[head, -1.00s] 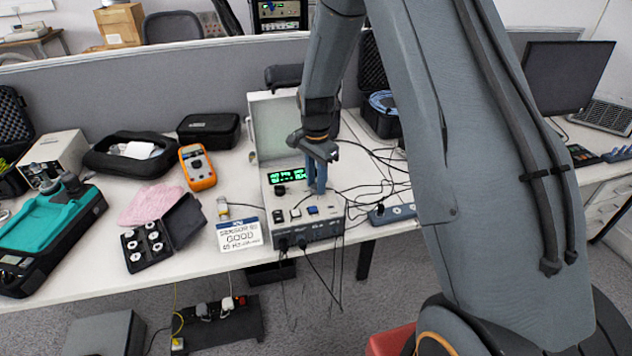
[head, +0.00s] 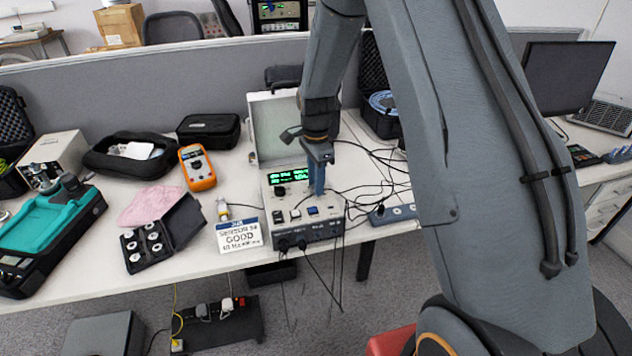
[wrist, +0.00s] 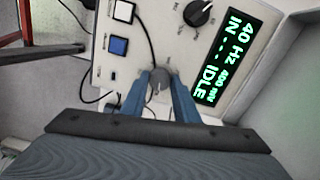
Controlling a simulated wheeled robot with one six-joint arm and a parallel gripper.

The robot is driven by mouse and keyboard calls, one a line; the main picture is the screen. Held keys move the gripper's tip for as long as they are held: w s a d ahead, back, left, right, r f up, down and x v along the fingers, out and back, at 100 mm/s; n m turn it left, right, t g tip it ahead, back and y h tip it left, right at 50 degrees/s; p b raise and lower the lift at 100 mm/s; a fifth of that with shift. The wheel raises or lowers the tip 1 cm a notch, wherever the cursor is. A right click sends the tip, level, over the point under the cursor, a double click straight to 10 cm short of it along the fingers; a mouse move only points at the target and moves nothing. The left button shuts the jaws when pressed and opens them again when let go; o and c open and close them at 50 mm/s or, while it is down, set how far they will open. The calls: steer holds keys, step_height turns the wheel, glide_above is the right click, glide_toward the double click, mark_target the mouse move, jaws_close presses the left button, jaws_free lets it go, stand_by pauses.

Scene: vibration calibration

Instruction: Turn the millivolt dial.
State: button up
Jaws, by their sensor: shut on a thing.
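The calibrator box (head: 300,228) stands on the table with its lid (head: 272,125) raised behind its panel. My gripper (head: 317,190) points down onto the right part of the panel. In the wrist view its two blue fingers (wrist: 160,92) are shut on a grey dial (wrist: 158,82), one on each side. The fingers hide this dial in the head view. A black dial (wrist: 197,12) with a white pointer line is apart from the fingers. The green display (wrist: 224,62) reads 40 Hz, what looks like 400 mV, and IDLE.
White (wrist: 124,11) and blue (wrist: 118,45) buttons and a black cable lie near the fingers.

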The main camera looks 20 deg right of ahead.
steer(key=o, duration=1.1)
steer(key=shift+c, duration=0.2)
steer(key=shift+r+b, duration=1)
steer(key=shift+r, duration=2.9)
steer(key=s+r+n+t, duration=0.1)
steer(key=s+r+n, duration=0.1)
steer(key=s+n, duration=1.4)
steer(key=s, duration=0.9)
steer(key=shift+d+r, duration=0.15)
steer(key=shift+r, duration=0.05)
